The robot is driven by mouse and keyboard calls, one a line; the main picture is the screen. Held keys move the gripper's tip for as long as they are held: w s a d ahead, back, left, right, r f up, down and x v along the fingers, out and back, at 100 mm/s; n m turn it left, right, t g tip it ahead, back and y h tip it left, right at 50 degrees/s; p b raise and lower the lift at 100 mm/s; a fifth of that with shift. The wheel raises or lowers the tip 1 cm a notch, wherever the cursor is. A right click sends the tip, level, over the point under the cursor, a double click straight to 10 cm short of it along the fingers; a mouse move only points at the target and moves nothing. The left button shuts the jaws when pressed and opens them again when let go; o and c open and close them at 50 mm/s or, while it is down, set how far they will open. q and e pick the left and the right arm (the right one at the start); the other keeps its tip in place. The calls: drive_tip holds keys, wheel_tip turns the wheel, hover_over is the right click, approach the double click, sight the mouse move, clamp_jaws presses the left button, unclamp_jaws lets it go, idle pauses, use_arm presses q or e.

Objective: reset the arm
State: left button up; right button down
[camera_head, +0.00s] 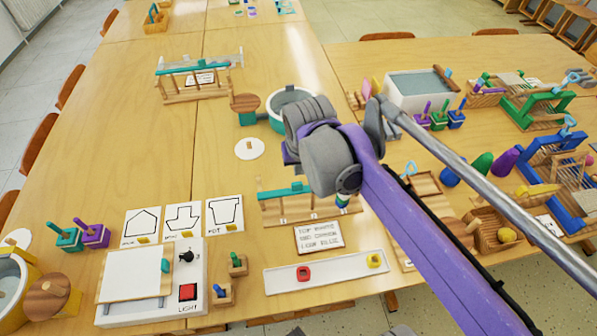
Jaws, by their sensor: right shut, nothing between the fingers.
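My right arm comes in from the lower right as a long purple link and ends in grey rounded parts above the middle of the table. My right gripper (347,182) is at the lower end of these parts, seen from above and partly covered by them. It is shut and holds nothing. It hangs over the right end of a small wooden rack with a teal bar (285,192); I cannot tell the height between them. My left gripper is not in view.
A white light box (150,285) with a red button stands at the front left. A white tray (325,275) with a red and a yellow piece lies at the front. A round teal-rimmed tub (275,124) is behind my arm. Wooden and green racks crowd the right.

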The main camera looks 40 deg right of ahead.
use_arm(q)
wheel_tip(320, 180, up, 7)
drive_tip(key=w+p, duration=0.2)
drive_tip(key=p, duration=0.3)
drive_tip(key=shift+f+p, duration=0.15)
drive_tip(key=shift+p, duration=0.15)
use_arm(e)
drive_tip(key=s+a+f+n+t+y, duration=0.1)
drive_tip(key=s+a+f+n, duration=0.1)
drive_tip(key=a, duration=0.4)
drive_tip(key=s+a+f+n+t, duration=0.1)
drive_tip(key=s+a+f+n, duration=0.1)
drive_tip(key=s+a, duration=0.4)
drive_tip(key=shift+a+f+n+y, duration=0.25)
drive_tip(key=shift+f+n+y, duration=0.15)
drive_tip(key=shift+n, duration=0.5)
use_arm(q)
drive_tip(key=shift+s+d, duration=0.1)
